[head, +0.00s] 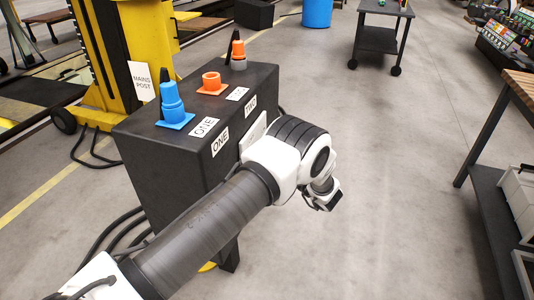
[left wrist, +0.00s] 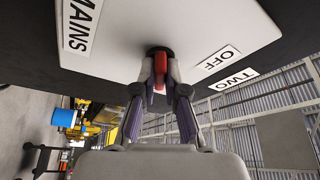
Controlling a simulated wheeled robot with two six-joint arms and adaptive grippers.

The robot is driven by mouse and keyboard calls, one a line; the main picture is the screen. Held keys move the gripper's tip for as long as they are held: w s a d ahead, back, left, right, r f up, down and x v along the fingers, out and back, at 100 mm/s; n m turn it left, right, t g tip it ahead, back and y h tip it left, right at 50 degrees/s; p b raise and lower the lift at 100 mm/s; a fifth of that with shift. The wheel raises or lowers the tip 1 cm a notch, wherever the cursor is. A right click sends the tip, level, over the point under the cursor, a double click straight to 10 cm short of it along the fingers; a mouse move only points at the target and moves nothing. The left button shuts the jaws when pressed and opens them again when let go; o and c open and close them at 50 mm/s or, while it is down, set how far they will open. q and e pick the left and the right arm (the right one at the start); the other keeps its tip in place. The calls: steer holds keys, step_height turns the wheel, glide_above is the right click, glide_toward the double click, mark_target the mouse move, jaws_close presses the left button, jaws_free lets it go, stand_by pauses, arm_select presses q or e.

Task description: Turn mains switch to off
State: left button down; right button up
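The mains switch has a red handle (left wrist: 160,68) on a dark round hub, on a white plate (left wrist: 115,35) lettered MAINS at left and OFF at right. In the left wrist view the handle points toward the camera, not at the OFF label (left wrist: 217,60). My left gripper (left wrist: 160,80) has one finger on each side of the handle, closed against it. In the head view my left arm covers the switch, and only part of the white plate (head: 256,130) shows on the side of the dark box (head: 160,160). My right gripper is in neither view.
The box top carries a blue plug (head: 172,103), an orange socket (head: 211,84) and an orange plug (head: 238,52). A yellow lifting post (head: 125,45) stands behind, with black cables at left. A workbench (head: 515,95) is at right. The floor between is clear.

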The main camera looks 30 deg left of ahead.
arm_select(q)
steer(key=n+g+b, duration=0.2)
steer(key=n+b, duration=0.3)
steer(key=b, duration=0.3)
steer(key=n+g+y+b, duration=0.1)
steer(key=n+g+b, duration=0.1)
steer(key=n+b, duration=0.3)
steer(key=f+n+g+b, duration=0.1)
steer(key=n+g+b, duration=0.2)
steer(key=b, duration=1)
steer(key=shift+w+a+n+y, duration=0.15)
steer(key=shift+n+y, duration=0.25)
steer(key=shift+n, duration=1.2)
steer(key=shift+r+g+b, duration=0.3)
steer(key=shift+b, duration=0.2)
